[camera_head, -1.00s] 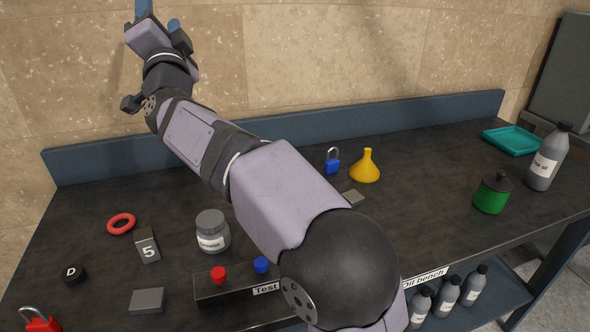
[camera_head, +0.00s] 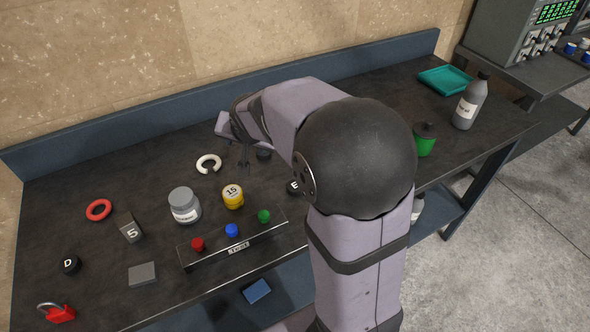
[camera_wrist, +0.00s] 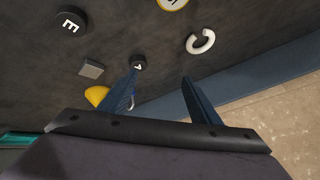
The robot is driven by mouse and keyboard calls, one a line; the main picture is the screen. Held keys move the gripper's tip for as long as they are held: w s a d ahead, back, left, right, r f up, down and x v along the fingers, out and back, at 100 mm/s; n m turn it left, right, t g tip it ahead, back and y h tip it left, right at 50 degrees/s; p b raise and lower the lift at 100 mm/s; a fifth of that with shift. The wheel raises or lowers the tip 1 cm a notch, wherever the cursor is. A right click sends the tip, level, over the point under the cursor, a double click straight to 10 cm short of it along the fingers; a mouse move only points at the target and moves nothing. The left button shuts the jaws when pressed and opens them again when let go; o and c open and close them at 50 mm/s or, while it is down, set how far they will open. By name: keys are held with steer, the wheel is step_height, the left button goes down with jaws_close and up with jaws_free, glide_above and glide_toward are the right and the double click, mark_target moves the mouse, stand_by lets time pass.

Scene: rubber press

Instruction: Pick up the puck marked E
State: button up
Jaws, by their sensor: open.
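The puck marked E (camera_head: 293,187) is small and black and lies on the dark bench, partly hidden behind my arm in the head view. In the wrist view the E puck (camera_wrist: 71,23) lies flat at the upper left, letter up. My gripper (camera_head: 245,161) is open and empty above the bench, left of and farther back than the E puck. In the wrist view my gripper (camera_wrist: 161,76) has its fingers spread, with nothing between them. Another black puck (camera_wrist: 138,62), its letter hard to read, shows beside the left fingertip.
A white open ring (camera_head: 208,164) and a yellow tin marked 15 (camera_head: 232,197) lie near the gripper. A grey block (camera_wrist: 91,68) and yellow funnel (camera_wrist: 96,95) show in the wrist view. A rack with colored knobs (camera_head: 237,240) stands at the bench front. A back ledge (camera_head: 90,133) borders the bench.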

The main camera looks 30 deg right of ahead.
steer(key=s+d+f+g+h+p, duration=0.1)
steer(key=s+d+f+g, duration=0.15)
steer(key=s, duration=0.35)
steer(key=s+d+f+g+h+p, duration=0.1)
steer(key=s+d+g, duration=0.1)
steer(key=s+d, duration=0.25)
steer(key=shift+m+t, duration=0.25)
steer(key=shift+m, duration=0.15)
steer(key=shift+s+p+x, duration=0.2)
steer(key=shift+p+x, duration=0.2)
steer(key=shift+x, duration=3.15)
steer(key=shift+a+f, duration=0.1)
steer(key=shift+a, duration=0.05)
steer(key=c, duration=1.1)
